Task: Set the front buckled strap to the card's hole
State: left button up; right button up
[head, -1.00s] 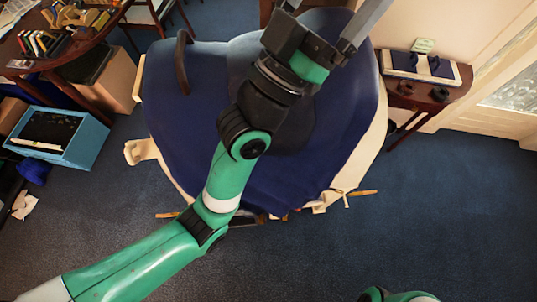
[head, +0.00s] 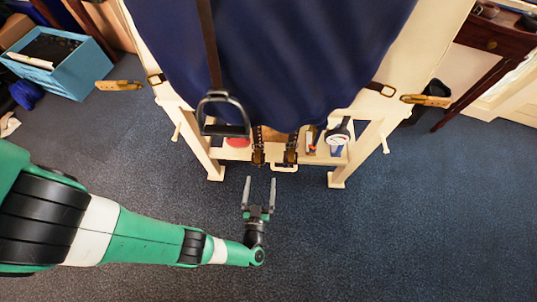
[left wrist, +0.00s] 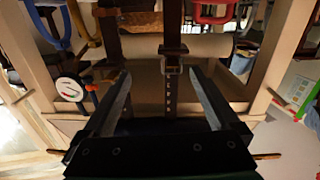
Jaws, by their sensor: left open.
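Two dark straps hang below the blue saddle cover, a left strap (head: 257,155) and a right strap (head: 290,155), each with a metal buckle. I cannot tell which is the front one. In the left wrist view, the buckle (left wrist: 172,62) shows with a holed strap end (left wrist: 169,98) hanging below it, between the fingers in the picture. The other strap (left wrist: 110,38) hangs to its left. My left gripper (head: 259,187) is open and empty, below and apart from the straps in the head view; its spread fingers (left wrist: 162,90) also show in the left wrist view. No readable card shows.
A stirrup (head: 222,115) hangs left of the straps. Tan straps (head: 425,100) stick out at both sides. A blue crate (head: 45,65) stands at left. The carpet in front is clear.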

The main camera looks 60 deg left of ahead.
aim_at(258, 156)
pick_arm(q)
jog(key=shift+g+y, duration=0.3)
jog(key=shift+y, duration=0.1)
jog(key=x, duration=0.3)
jog(key=s+f+x, duration=0.1)
jog(key=x, duration=0.3)
jog(key=a+b+x, duration=0.1)
jog(key=x, duration=0.2)
jog(key=shift+s+a+f, duration=0.15)
jog(key=shift+a, duration=0.2)
jog(key=shift+w+a, duration=0.3)
jog(key=shift+a, duration=0.1)
grip_shut()
pick_arm(e)
notch_tip(258, 156, down, 2)
jog(key=shift+d+f+h, duration=0.1)
jog(key=shift+d+h, duration=0.05)
jog(key=shift+h, duration=0.15)
